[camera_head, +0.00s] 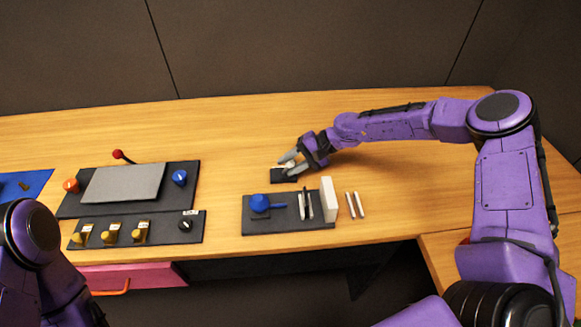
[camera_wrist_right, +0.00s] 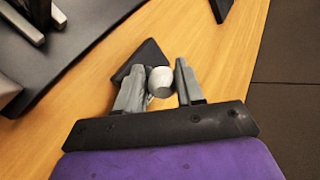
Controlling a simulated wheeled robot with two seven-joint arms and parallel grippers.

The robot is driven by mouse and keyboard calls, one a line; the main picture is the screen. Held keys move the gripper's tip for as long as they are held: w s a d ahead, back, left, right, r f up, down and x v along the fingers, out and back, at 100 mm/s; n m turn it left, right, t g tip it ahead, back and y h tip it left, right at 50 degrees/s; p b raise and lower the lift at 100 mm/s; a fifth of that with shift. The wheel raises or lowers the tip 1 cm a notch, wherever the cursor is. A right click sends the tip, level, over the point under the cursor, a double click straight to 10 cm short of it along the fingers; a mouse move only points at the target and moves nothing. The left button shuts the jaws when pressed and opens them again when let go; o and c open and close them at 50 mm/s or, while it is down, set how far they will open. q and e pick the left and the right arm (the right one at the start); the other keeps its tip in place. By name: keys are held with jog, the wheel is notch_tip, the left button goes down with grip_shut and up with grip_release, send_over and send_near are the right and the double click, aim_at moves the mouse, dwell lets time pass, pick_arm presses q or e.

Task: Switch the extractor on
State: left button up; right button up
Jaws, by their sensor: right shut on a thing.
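My right gripper (camera_head: 289,162) reaches in from the right and is shut on a white ball-like part (camera_wrist_right: 160,80) on a small black base (camera_head: 284,175). The wrist view shows the white part between the two grey fingers, with the dark base (camera_wrist_right: 146,55) behind. The fingers hide most of it in the head view. No thing is legibly marked as the extractor. A row of yellow toggle switches (camera_head: 110,235) and a black knob (camera_head: 187,224) sit on the lower left panel; their labels are too small to read. My left gripper is out of view; only its arm shows at lower left.
A panel with a grey plate (camera_head: 124,183), orange knob (camera_head: 71,185), blue knob (camera_head: 180,177) and red-tipped lever (camera_head: 118,154) stands at left. A front panel holds a blue handle (camera_head: 262,203) and upright plates (camera_head: 328,199). The table (camera_head: 225,145) behind is clear.

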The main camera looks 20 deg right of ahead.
aim_at(294, 160)
jog(key=shift+w+r, duration=0.2)
jog(key=shift+r, duration=0.1)
jog(key=o, duration=0.9)
jog(key=shift+o, duration=0.2)
jog(key=shift+a+f, duration=0.1)
jog(key=shift+a, duration=0.05)
jog(key=shift+s+f, duration=0.2)
jog(key=p+v, duration=0.4)
jog(key=v, duration=0.3)
jog(key=shift+r, duration=0.25)
jog(key=shift+d+r+p, duration=0.2)
jog(key=shift+d+p, duration=0.2)
jog(key=shift+d, duration=0.05)
jog(key=shift+d, duration=0.15)
